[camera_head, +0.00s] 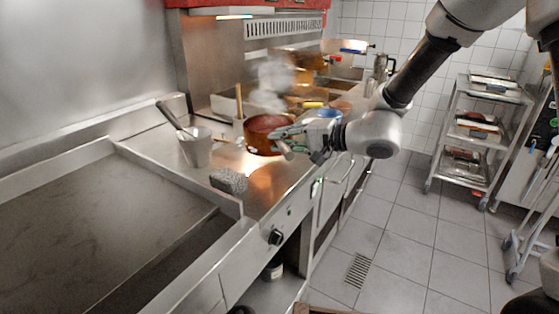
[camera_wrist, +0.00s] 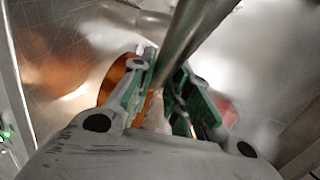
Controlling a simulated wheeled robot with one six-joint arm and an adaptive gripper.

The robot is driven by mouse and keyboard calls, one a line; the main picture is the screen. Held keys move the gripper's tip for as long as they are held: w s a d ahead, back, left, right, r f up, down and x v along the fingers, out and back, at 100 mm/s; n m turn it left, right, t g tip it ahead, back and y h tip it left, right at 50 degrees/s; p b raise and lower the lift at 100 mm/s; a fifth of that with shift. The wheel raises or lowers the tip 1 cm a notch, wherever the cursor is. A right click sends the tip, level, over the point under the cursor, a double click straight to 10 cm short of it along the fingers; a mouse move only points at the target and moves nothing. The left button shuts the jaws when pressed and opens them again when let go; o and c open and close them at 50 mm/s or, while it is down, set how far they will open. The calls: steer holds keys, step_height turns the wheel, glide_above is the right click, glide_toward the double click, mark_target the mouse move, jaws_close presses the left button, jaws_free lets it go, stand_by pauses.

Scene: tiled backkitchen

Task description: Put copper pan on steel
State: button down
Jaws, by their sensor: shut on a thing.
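The copper pan (camera_head: 265,127) is over the steel counter (camera_head: 262,188) in the head view. An orange glow shows on the steel below it. I cannot tell whether its base touches the steel. My gripper (camera_head: 287,134) reaches in from the right and is shut on the pan's handle. In the wrist view, the grey handle (camera_wrist: 190,28) runs between the green-sided fingers of my gripper (camera_wrist: 158,82). Part of the copper pan (camera_wrist: 116,76) shows behind the left finger; the rest is hidden.
A steel pot (camera_head: 196,152) with utensils stands left of the pan. A grey speckled block (camera_head: 229,181) lies near the counter's front. A wide griddle (camera_head: 105,225) fills the lower left. A blue item (camera_head: 329,113) sits behind my gripper. A shelf cart (camera_head: 481,128) stands at right.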

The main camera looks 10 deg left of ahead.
step_height(320, 180, down, 6)
steer(key=shift+r, duration=0.1)
steer(key=c, duration=1.3)
jaws_free()
steer(key=shift+c, duration=0.2)
steer(key=v, duration=1.2)
steer(key=shift+s+r, duration=0.1)
